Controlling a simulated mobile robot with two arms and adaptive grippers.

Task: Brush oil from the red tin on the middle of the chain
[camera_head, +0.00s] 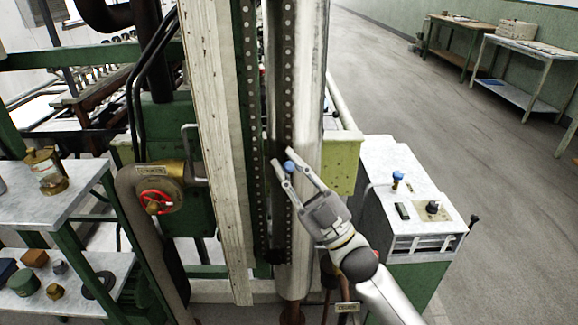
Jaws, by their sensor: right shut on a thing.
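The chain (288,80) is a dark vertical strip with a row of pale dots, running down along a pale round column. My right gripper (283,158) reaches up from the lower right to the chain, below the middle of its visible length. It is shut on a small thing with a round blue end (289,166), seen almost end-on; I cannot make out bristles. Whether this thing touches the chain I cannot tell. No red tin is clearly visible. My left gripper is not in view.
A shelf (50,215) at the left holds a brass-and-glass can (45,170), a green round tin (23,282) and small boxes. A red handwheel (156,202) sits left of a wooden post. A white-topped cabinet (405,185) stands right; open floor (480,150) lies beyond.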

